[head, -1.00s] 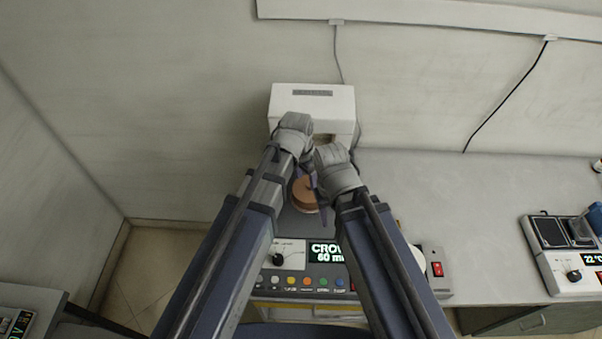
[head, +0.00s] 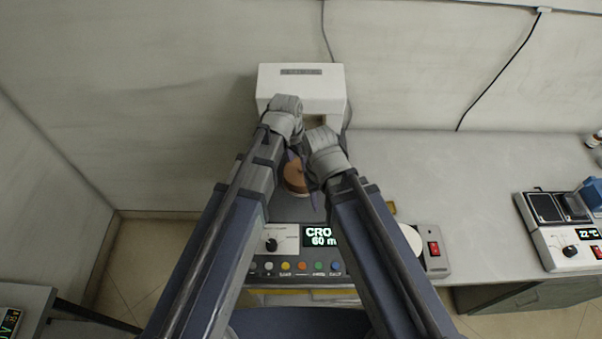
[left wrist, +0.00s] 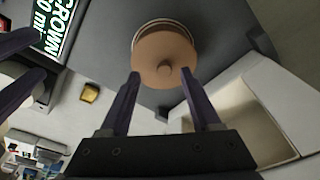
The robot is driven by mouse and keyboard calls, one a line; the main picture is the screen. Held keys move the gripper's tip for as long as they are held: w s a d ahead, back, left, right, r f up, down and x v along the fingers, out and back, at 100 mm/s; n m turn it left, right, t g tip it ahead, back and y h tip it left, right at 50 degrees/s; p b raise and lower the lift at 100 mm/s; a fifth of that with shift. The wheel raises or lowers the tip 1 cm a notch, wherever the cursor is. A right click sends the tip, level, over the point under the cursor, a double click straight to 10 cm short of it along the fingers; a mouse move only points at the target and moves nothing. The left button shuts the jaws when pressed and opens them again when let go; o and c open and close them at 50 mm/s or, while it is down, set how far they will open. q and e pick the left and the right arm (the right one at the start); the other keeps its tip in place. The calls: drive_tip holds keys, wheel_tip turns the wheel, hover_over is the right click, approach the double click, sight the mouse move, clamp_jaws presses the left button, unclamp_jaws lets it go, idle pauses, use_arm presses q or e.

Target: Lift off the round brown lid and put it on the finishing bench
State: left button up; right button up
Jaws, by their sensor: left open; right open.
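The round brown lid (head: 296,178) sits on a dark grey machine top in front of a white box unit, partly covered by my grippers in the head view. In the left wrist view the lid (left wrist: 165,48) shows a small round knob, with paler bands behind its edge. My left gripper (left wrist: 160,74) is open, its two fingers pointing at the lid's near edge with nothing held. My right gripper (left wrist: 50,57) is open and empty at the left of that view, beside the lid. No bench carries a readable name, so I cannot tell which is the finishing bench.
The white box unit (head: 301,85) stands behind the lid. A control panel with a lit display (head: 322,236) and coloured buttons is in front. A long grey bench (head: 450,185) to the right has clear surface, with a scale-like device (head: 572,245) at its far right.

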sight(301, 170)
use_arm(q)
drive_tip(key=f+b, duration=0.1)
drive_tip(key=w+f+b, duration=0.1)
drive_tip(key=f, duration=0.1)
drive_tip(key=d+f+b, duration=0.1)
drive_tip(key=b, duration=0.1)
drive_tip(key=shift+w+f, duration=0.35)
drive_tip(key=shift+w, duration=0.05)
drive_tip(key=shift+r, duration=0.1)
clamp_jaws()
